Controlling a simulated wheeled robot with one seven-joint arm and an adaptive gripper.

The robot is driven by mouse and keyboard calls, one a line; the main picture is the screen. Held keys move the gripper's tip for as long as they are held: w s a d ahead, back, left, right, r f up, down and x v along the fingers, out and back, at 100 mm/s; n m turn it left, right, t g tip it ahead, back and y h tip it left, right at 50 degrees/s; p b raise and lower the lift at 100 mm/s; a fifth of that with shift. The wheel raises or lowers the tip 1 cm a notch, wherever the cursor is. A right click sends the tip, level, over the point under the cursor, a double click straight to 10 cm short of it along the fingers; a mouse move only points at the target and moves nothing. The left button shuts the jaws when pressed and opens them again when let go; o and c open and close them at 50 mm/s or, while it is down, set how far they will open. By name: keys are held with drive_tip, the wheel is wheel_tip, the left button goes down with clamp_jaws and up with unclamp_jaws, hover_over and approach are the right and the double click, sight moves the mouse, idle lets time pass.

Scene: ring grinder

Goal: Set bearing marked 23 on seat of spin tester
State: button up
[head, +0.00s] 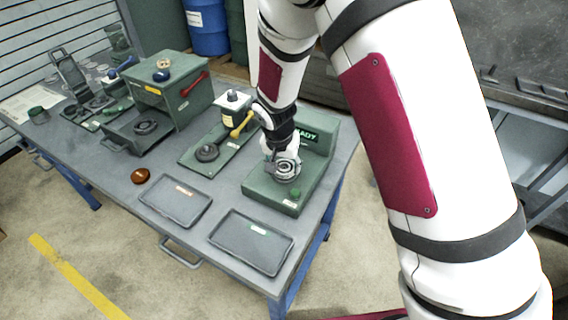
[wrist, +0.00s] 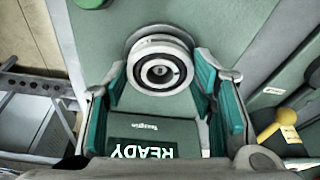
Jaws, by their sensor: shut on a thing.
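The spin tester (head: 262,193) is a green machine at the table's right end, with a lit READY panel (head: 308,136). The panel also shows in the wrist view (wrist: 143,150). My gripper (head: 284,160) is low over the tester's seat area. In the wrist view my gripper (wrist: 160,68) has its teal-padded fingers on both sides of a metal ring bearing (wrist: 160,50) and is shut on it. A round disc shows just behind the bearing; I cannot tell whether the bearing touches the seat. No number is readable on the bearing.
Two grey trays, one nearer the left (head: 176,201) and one at the front (head: 252,242), look empty. A brown disc (head: 140,176) lies on the table. A yellow-handled device (head: 207,153) stands left of the tester, and a green press box (head: 172,92) is farther left.

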drive_tip(key=o, duration=1.4)
drive_tip(key=shift+f, duration=0.15)
drive_tip(key=shift+c, duration=0.2)
drive_tip(key=v, duration=1.1)
wheel_tip(320, 180, up, 8)
hover_over(281, 180)
drive_tip(key=s+d, duration=0.3)
drive_tip(key=d, duration=0.1)
drive_tip(key=s+d+r+n+t, duration=0.1)
drive_tip(key=s+d+r, duration=0.2)
drive_tip(key=s, duration=0.3)
drive_tip(key=s+d+r+n+t, duration=0.1)
drive_tip(key=s+d+r+n, duration=0.1)
drive_tip(key=s+d+r, duration=0.2)
drive_tip(key=s+d+r+n+y, duration=0.1)
drive_tip(key=s+d+r, duration=0.3)
drive_tip(key=s, duration=0.6)
drive_tip(key=shift+s+r+t+b, duration=0.25)
drive_tip(key=shift+r+t+b, duration=0.15)
drive_tip(key=shift+r, duration=0.2)
